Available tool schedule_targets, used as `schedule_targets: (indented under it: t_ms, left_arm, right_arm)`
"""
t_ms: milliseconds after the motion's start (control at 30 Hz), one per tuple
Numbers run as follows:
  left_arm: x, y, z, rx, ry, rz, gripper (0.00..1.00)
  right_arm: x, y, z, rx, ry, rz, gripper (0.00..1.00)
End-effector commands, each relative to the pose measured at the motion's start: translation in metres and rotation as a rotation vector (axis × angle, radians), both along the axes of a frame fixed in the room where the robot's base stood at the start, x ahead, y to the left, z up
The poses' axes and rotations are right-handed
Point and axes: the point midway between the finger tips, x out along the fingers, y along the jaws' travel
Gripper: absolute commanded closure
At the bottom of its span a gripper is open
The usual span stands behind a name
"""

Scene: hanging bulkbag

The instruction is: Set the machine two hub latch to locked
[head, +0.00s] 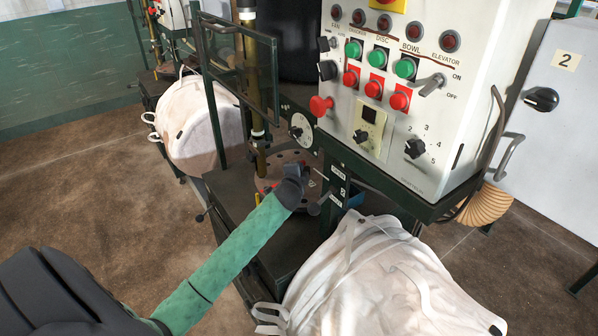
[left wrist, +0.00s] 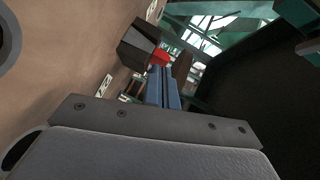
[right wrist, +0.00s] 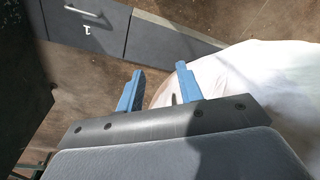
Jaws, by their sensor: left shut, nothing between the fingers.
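My left gripper (head: 304,172) is shut and empty. It is over the round perforated hub plate (head: 268,184) of the nearer machine, beside a dark upright strip with small white labels (head: 337,174). A dark round knob (head: 315,210) is just below that strip; I cannot tell whether it belongs to the hub latch. In the left wrist view the shut blue fingers (left wrist: 163,80) point at a small red part (left wrist: 160,57) beside a dark block (left wrist: 136,44). Contact is unclear, and the latch's position cannot be read. My right gripper (right wrist: 160,78) is open and empty, near white bag fabric.
The white control box (head: 385,90) with buttons and knobs overhangs the hub on the right. A clear guard panel (head: 240,65) stands left. Brown floor at left is free.

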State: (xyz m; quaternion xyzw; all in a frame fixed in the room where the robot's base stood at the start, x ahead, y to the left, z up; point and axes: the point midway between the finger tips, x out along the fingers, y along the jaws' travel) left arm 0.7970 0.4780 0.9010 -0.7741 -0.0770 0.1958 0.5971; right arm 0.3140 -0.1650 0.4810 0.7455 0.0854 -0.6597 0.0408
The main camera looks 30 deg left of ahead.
Motion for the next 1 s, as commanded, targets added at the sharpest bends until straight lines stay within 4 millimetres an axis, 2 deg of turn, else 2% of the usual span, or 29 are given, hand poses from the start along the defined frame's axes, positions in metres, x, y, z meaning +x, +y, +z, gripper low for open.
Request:
schedule_targets:
  t_ms: [600,800,1000]
  left_arm:
    - [0.000,0.002,0.000,0.001,0.002,-0.018,1.00]
    - [-0.001,0.003,0.000,0.000,0.001,-0.049,1.00]
    - [-0.001,0.004,0.000,0.000,0.001,-0.068,1.00]
  right_arm:
    - [0.000,0.001,0.002,0.003,-0.004,-0.001,0.64]
    - [-0.005,-0.001,-0.016,-0.002,0.004,-0.001,0.64]
    - [-0.003,-0.003,-0.021,-0.004,-0.002,-0.001,0.64]
